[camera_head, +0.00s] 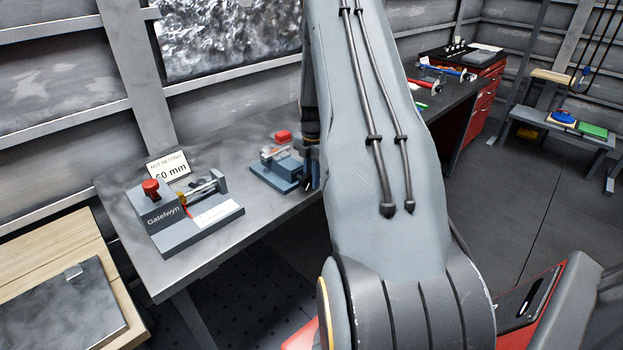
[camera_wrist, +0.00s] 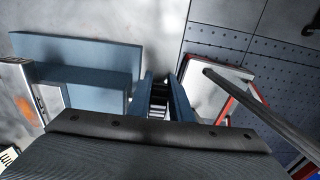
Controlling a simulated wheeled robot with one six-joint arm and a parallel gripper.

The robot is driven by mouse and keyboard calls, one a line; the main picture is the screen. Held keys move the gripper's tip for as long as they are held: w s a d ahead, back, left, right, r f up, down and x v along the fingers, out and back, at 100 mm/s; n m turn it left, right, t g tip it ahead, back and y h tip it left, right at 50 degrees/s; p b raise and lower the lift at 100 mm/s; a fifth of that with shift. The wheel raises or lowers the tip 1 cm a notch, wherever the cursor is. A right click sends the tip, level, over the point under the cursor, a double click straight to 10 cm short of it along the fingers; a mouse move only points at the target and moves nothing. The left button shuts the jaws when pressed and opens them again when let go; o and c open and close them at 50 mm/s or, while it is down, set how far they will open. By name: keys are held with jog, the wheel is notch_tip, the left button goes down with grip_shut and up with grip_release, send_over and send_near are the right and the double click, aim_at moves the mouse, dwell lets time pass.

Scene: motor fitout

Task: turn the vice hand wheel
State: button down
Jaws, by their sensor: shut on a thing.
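The blue vice (camera_head: 275,177) stands on the grey bench, left of my arm. A red part (camera_head: 283,137) shows at its top. In the wrist view, its blue body (camera_wrist: 85,55) lies to the left. My gripper (camera_head: 311,182) points down at the vice's right end. In the wrist view, the fingers (camera_wrist: 160,98) are close together at the vice's right side, shut on the hand wheel. The wheel itself is hidden by the fingers and the gripper body, so its turn angle cannot be told.
A grey Gatelwyn fixture (camera_head: 160,215) with a red knob stands left on the bench (camera_head: 185,268), beside a 60 mm card (camera_head: 168,167). Bare bench lies between fixture and vice. A wooden table (camera_head: 40,255) is at lower left; a red cabinet (camera_head: 485,90) stands far back.

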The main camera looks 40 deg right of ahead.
dwell(0.6)
jog(key=c, duration=1.9)
grip_release()
jog(key=shift+d+f, duration=0.1)
jog(key=shift+o, duration=0.2)
notch_tip(320, 180, up, 8)
jog(key=b, duration=0.3)
jog(key=shift+d, duration=0.2)
jog(key=shift+f, duration=0.1)
